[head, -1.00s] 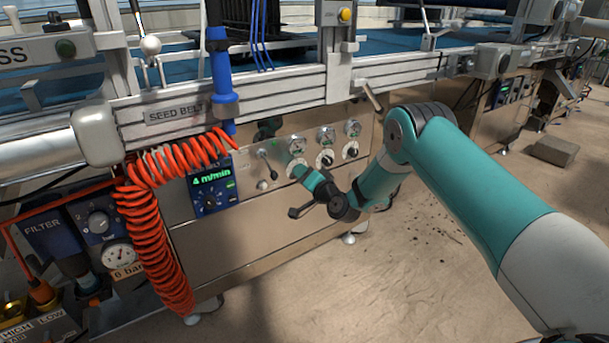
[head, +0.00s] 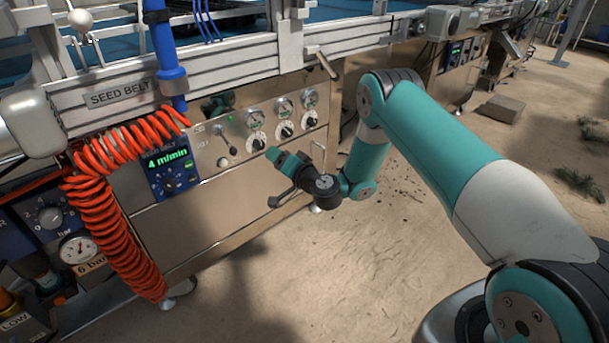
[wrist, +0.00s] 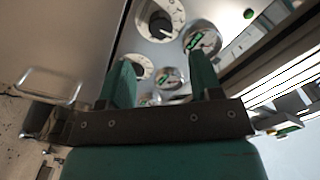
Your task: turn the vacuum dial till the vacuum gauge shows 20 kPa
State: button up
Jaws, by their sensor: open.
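The steel panel carries three small round gauges in a row: left (head: 253,118), middle (head: 284,106) and right (head: 310,97). Below them are three dials with white scales and black knobs: left (head: 256,142), middle (head: 286,131) and right (head: 309,119). I cannot read which is the vacuum pair, nor the needles. My gripper (head: 271,153) is in front of the panel, just below and right of the left dial. In the wrist view its fingers (wrist: 161,75) are open and apart, with the left dial (wrist: 160,19) beyond them and the middle dial (wrist: 139,67) partly hidden.
A lever (head: 228,142) and a green lamp (head: 230,118) are left of the gauges. A blue speed display (head: 168,165) reads 4 m/min. An orange coiled hose (head: 100,210) hangs at left. A handle (head: 326,65) sticks out above right. The floor in front is free.

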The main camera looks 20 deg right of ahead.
jog(key=b+v, duration=1)
jog(key=b, duration=0.9)
jog(key=shift+s+r, duration=0.1)
